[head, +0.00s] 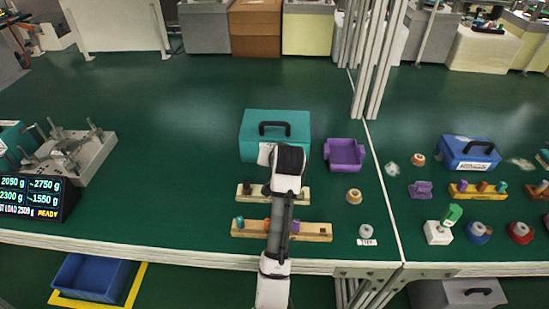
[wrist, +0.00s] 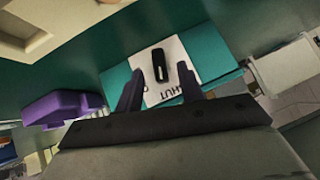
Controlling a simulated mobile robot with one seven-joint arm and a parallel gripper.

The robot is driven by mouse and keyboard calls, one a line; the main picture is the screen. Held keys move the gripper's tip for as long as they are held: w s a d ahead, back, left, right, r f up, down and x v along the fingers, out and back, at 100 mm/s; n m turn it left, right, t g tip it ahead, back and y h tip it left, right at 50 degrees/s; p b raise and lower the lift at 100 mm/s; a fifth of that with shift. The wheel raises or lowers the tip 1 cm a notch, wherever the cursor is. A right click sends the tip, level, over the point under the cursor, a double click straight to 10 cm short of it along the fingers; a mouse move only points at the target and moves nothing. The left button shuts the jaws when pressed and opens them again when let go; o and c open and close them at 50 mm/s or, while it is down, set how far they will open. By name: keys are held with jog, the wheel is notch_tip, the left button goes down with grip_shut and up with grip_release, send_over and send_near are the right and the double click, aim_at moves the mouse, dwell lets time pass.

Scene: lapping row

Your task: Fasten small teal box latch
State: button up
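The small teal box (head: 249,124) stands on the green bench, with a black handle (head: 274,125) on its top. My arm covers much of its front in the head view. In the wrist view the teal box (wrist: 208,48) carries a white plate (wrist: 182,90) with lettering that reads like "SHUT". A small black latch piece (wrist: 161,66) sits on the plate. My gripper (wrist: 160,68) is open, with one dark finger to each side of the latch piece. I cannot tell whether the fingers touch the plate.
A purple tray (head: 345,154) stands right of the teal box. Wooden strips with small pegs (head: 315,231) lie under and beside my arm. A brass-coloured knob piece (head: 353,195) is to the right. A metal fixture (head: 75,155) and display (head: 35,196) stand at left; bench between is clear.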

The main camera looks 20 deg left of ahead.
jog(key=shift+x, duration=1.3)
grip_shut()
jog(key=shift+s+a+r+n+h+p, duration=0.1)
jog(key=shift+r+n+h+p, duration=0.3)
jog(key=shift+p, duration=0.6)
jog(key=shift+a+f+h+p, duration=0.1)
jog(key=shift+f+h+p, duration=0.2)
jog(key=shift+h+p, duration=0.3)
grip_release()
jog(key=b+v, duration=0.2)
jog(key=v, duration=1.1)
jog(key=shift+s, duration=0.45)
